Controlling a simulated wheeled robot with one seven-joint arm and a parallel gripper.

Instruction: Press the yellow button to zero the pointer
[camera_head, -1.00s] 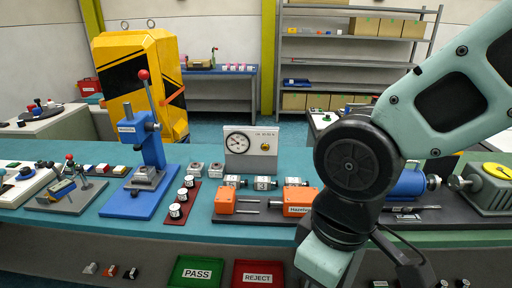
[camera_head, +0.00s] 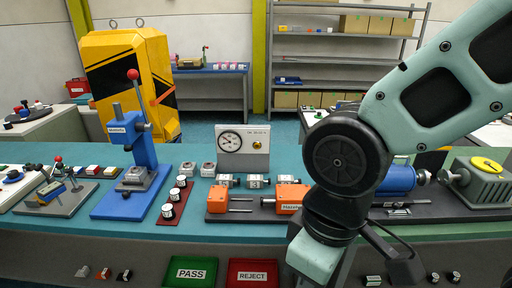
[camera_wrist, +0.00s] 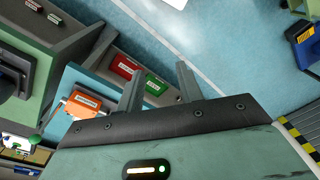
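A white gauge panel (camera_head: 262,161) stands upright at the back of the teal bench in the head view. It carries a round dial (camera_head: 230,141), whose pointer is too small to read. A small round yellow button (camera_head: 257,146) sits on the panel right of the dial, with nothing touching it. My gripper (camera_wrist: 159,72) shows in the wrist view with its two fingers apart and nothing between them. It hangs over the floor in front of the bench, clear of the panel. In the head view its fingers are out of frame below.
A blue press (camera_head: 130,140) stands left of the panel, and an orange fixture (camera_head: 290,196) lies in front of it. A grey-green box with a yellow disc (camera_head: 486,165) is at right. Green PASS (camera_head: 191,272) and red REJECT (camera_head: 253,272) bins sit below the bench.

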